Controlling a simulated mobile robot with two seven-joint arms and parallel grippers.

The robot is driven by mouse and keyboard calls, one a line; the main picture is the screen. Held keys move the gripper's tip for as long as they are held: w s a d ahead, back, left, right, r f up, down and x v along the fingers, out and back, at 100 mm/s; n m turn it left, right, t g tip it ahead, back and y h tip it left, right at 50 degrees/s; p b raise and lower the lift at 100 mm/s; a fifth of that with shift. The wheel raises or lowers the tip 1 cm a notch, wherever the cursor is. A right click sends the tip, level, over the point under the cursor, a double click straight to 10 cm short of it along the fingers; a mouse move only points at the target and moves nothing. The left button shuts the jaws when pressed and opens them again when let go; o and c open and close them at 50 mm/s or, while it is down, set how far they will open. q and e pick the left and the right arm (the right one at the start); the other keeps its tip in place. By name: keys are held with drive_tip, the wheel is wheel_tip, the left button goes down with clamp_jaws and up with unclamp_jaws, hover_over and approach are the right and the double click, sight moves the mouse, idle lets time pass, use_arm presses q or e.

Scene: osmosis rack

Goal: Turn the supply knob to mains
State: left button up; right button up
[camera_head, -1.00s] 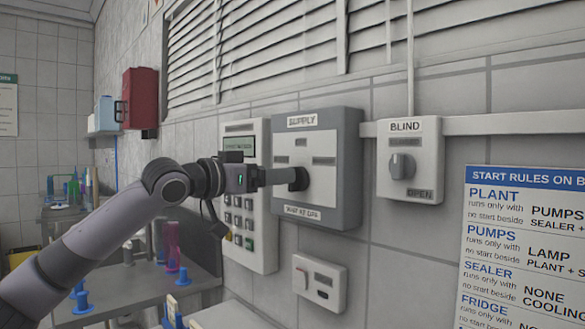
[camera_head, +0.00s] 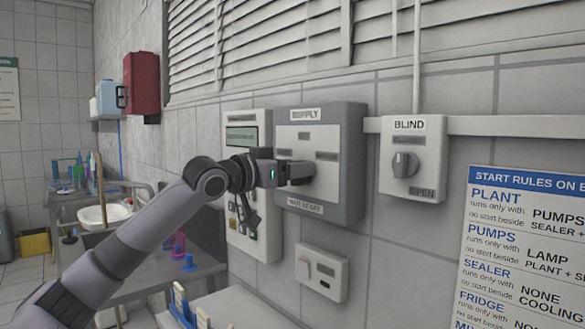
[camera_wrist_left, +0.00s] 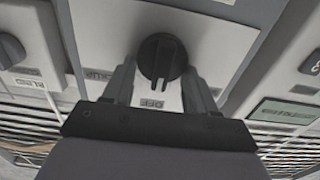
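The supply panel (camera_head: 345,200) is a grey box with a white face on the wall, labelled SUPPLY at its top. Its round dark knob (camera_wrist_left: 162,58) shows in the wrist view, its ridge running roughly up and down towards an OFF label (camera_wrist_left: 153,104). My left gripper (camera_head: 305,172) is at the panel face and hides the knob in the head view. In the wrist view the left gripper (camera_wrist_left: 160,85) has its fingers apart, one on each side of the knob, with gaps showing. My right gripper is not in view.
A blind switch (camera_head: 405,165) is on the wall to the right of the panel. A keypad unit (camera_head: 240,135) is to the left, partly behind my arm. A small switch box (camera_head: 322,272) is below. A rules poster (camera_head: 525,250) hangs at right.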

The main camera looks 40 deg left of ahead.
use_arm(q)
drive_tip(key=shift+c, duration=1.3)
drive_tip(key=shift+n, duration=0.3)
drive_tip(key=n, duration=0.5)
drive_tip(key=shift+a+p, duration=0.3)
drive_tip(key=n, duration=0.2)
drive_tip(key=n+p, duration=0.1)
drive_tip(key=n, duration=0.3)
drive_tip(key=shift+a+f, duration=0.25)
drive_tip(key=shift+f, duration=0.05)
drive_tip(key=shift+n, duration=0.3)
drive_tip(key=o, duration=1.1)
drive_tip(key=shift+c, duration=0.2)
